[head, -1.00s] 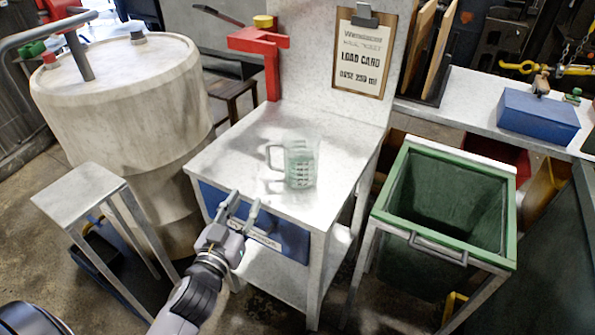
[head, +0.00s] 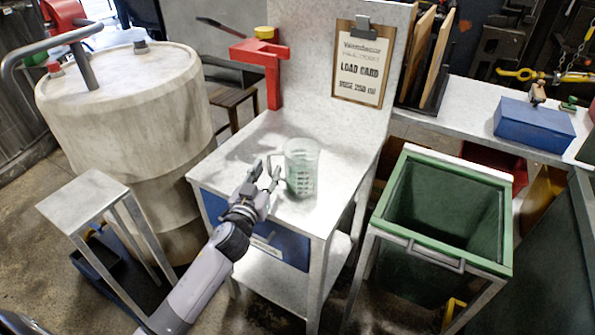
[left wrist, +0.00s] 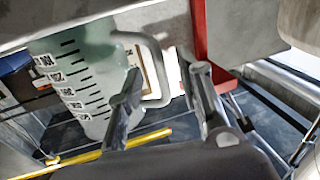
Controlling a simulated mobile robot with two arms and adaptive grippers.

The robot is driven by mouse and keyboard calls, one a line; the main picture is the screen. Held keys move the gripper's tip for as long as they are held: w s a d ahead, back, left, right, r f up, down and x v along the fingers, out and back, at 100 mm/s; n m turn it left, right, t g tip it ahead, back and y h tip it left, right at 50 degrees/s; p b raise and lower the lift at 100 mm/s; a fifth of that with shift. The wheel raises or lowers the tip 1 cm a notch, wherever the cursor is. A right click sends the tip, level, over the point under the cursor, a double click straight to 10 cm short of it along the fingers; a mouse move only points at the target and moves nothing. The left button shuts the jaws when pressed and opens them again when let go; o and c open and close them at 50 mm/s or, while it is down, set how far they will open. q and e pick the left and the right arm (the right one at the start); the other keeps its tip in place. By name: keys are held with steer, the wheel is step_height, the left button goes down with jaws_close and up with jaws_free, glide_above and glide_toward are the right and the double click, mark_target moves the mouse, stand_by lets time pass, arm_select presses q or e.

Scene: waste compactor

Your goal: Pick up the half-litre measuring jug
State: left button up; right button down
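The measuring jug (head: 302,170) is clear and greenish with printed scale marks. It stands upright on the pale worktable (head: 240,150), its handle towards the left. My left gripper (head: 268,168) is at the handle side of the jug, its two fingers apart. In the left wrist view the jug (left wrist: 85,85) fills the left, and the outer bar of its handle appears between my open fingers (left wrist: 165,100). I cannot tell whether either finger touches the handle. My right gripper is not in view.
A red bracket (head: 268,70) stands at the table's back left, and a clipboard load card (head: 360,65) hangs behind. A green open bin (head: 405,235) is at the right. A large pale drum (head: 120,110) and small stand (head: 85,195) are at the left.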

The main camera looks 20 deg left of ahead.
arm_select(q)
steer(key=w, duration=0.2)
steer(key=shift+w+a+f, duration=0.1)
steer(key=shift+w+a, duration=0.05)
steer(key=shift+w, duration=0.2)
steer(key=shift+c, duration=0.5)
jaws_close()
